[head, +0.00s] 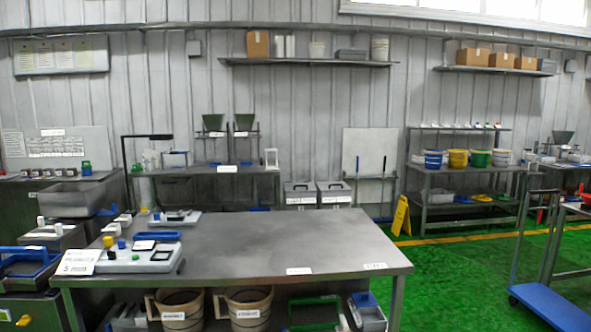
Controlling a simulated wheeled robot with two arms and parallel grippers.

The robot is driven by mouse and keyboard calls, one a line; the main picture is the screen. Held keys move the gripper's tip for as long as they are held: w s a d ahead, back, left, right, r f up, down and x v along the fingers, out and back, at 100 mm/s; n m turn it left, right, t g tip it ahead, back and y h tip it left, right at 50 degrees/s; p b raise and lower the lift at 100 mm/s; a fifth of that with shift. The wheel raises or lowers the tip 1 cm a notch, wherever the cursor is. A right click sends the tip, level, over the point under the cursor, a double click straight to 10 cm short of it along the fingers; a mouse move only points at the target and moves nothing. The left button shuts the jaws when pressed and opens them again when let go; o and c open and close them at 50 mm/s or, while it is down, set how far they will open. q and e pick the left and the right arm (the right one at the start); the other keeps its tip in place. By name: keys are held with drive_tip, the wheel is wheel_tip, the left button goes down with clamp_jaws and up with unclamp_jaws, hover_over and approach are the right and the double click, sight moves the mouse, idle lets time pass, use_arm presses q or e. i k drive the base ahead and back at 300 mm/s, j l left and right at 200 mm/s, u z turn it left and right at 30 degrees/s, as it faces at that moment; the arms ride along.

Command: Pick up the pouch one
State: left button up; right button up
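I cannot make out any pouch clearly in the head view. The nearest work table (270,240) has a bare grey top over most of its middle and right. Small items too small to identify lie near its back left, around a pale flat tray or device (174,218). Neither of my grippers shows in the head view.
A control box (138,258) and a white sign (78,262) stand at the table's left. Two buckets (180,310) (249,307) sit below. A yellow floor sign (401,216), a shelf rack with coloured buckets (457,159) and a blue cart (553,306) stand right. Green floor between is open.

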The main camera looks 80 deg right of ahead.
sight(148, 161)
drive_tip(key=z, duration=2.35)
drive_tip(key=i+l+z, duration=1.55)
drive_tip(key=i+z, duration=0.2)
drive_tip(key=i, duration=0.4)
drive_tip(key=i+z, duration=0.35)
drive_tip(key=i, duration=0.35)
drive_tip(key=i+u, duration=0.35)
drive_tip(key=i, duration=0.15)
drive_tip(key=i+l+u, duration=0.15)
drive_tip(key=i+u, duration=0.15)
drive_tip(key=i, duration=0.2)
drive_tip(key=i+j+u, duration=0.15)
drive_tip(key=i+u, duration=1)
drive_tip(key=i, duration=1.75)
drive_tip(key=i+u, duration=0.25)
drive_tip(key=i, duration=0.45)
drive_tip(key=i+l+u, duration=0.25)
drive_tip(key=i, duration=0.45)
